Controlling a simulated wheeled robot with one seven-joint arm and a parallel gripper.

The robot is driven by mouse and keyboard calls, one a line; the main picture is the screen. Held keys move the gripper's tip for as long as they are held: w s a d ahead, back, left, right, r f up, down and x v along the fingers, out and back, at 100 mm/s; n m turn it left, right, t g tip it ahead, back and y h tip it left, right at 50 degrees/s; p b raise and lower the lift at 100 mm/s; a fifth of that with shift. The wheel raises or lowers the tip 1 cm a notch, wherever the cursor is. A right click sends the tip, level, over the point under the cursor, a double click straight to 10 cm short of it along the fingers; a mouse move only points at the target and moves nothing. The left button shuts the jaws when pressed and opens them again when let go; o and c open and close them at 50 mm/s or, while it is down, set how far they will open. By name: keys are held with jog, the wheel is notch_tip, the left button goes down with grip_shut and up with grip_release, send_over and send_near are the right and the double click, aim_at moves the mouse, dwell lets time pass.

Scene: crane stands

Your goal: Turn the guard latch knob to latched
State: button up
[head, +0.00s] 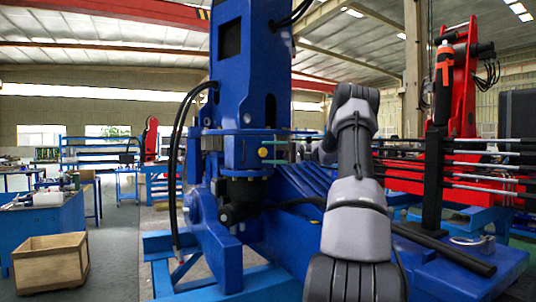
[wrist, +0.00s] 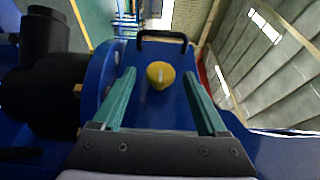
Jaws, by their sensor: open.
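The guard latch knob (head: 263,152) is a small yellow knob on the side of the blue crane column. In the wrist view the yellow knob (wrist: 160,76) sits on a blue panel, with a short pale mark on its face. My gripper (wrist: 159,73) is open, its two green fingers on the left and right of the knob with a gap on each side. In the head view the green fingers show above and below the knob. I cannot tell whether the fingertips reach past its face, or which position the mark means.
A black bar handle (wrist: 162,37) stands just beyond the knob in the wrist view. A black cylindrical part (wrist: 38,75) is at left. Black hoses (head: 174,160) hang beside the column. A wooden crate (head: 50,262) and blue workbench (head: 45,215) stand at left.

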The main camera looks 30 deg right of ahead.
jog(key=v, duration=1)
jog(key=shift+s, duration=0.1)
